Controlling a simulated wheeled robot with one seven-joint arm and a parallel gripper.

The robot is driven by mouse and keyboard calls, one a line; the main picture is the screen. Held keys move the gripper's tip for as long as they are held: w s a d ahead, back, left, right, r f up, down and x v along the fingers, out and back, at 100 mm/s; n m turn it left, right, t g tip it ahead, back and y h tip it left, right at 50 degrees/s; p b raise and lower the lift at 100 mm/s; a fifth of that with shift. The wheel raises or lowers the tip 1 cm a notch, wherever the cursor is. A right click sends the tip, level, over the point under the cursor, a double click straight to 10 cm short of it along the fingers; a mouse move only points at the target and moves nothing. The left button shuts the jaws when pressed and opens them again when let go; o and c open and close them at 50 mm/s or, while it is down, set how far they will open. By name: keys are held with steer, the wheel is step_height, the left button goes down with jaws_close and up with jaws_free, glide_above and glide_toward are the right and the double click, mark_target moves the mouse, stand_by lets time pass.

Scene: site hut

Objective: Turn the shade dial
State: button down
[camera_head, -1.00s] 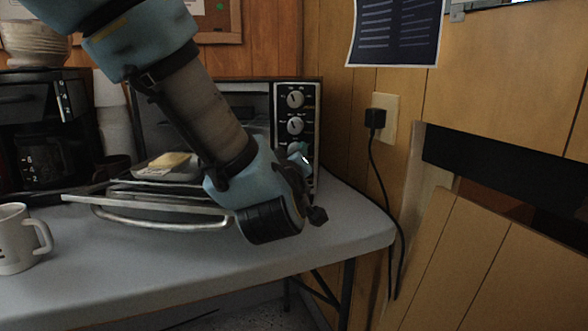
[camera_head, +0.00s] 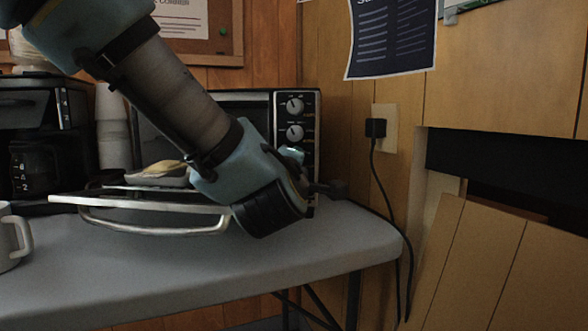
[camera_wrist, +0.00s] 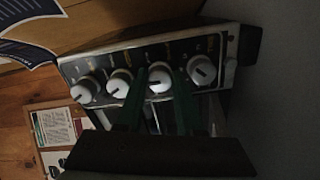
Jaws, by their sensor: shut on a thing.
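The toaster oven (camera_head: 238,100) stands on the table with a column of white dials on its right-hand panel. In the wrist view the panel lies sideways, with several dials in a row. My gripper (camera_wrist: 158,88) is shut on the third dial from the left (camera_wrist: 160,76), one green finger on each side of it. The dials left of it (camera_wrist: 119,84) and right of it (camera_wrist: 202,70) are free. In the head view the upper two dials (camera_head: 295,106) (camera_head: 294,133) show; my wrist hides the lower ones and my fingertips. The dial labels are too small to read.
The oven door (camera_head: 150,229) hangs open toward the front, close beside my wrist. A plate with food (camera_head: 160,172) is above it. A coffee maker (camera_head: 45,135), cups (camera_head: 112,125) and a mug (camera_head: 14,240) stand left. A plugged cord (camera_head: 373,170) hangs right of the table (camera_head: 300,255).

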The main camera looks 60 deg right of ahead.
stand_by(0.4)
steer(key=c, duration=0.5)
jaws_free()
steer(key=shift+c, duration=0.2)
